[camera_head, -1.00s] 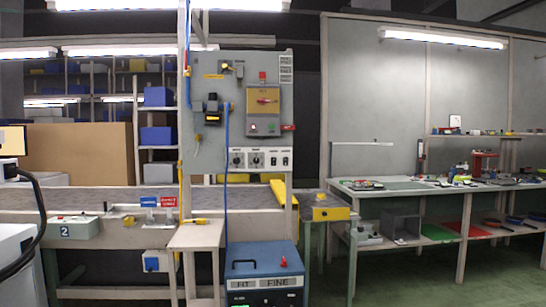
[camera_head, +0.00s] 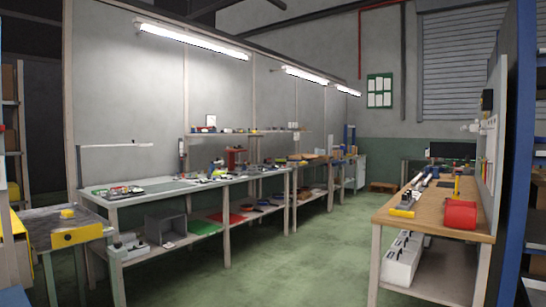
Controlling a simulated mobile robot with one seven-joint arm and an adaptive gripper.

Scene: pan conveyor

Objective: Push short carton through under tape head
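No short carton and no tape head show in the current head view. The end of the conveyor line (camera_head: 40,222) is at the left edge, with a yellow end piece (camera_head: 75,236) on its near face. My gripper is not in view.
A long grey workbench (camera_head: 135,197) with small parts runs along the left wall panels, with a grey bin (camera_head: 165,222) on its lower shelf. A wooden bench (camera_head: 420,214) with a red object (camera_head: 460,214) stands at right. Clear green floor (camera_head: 300,265) lies between them.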

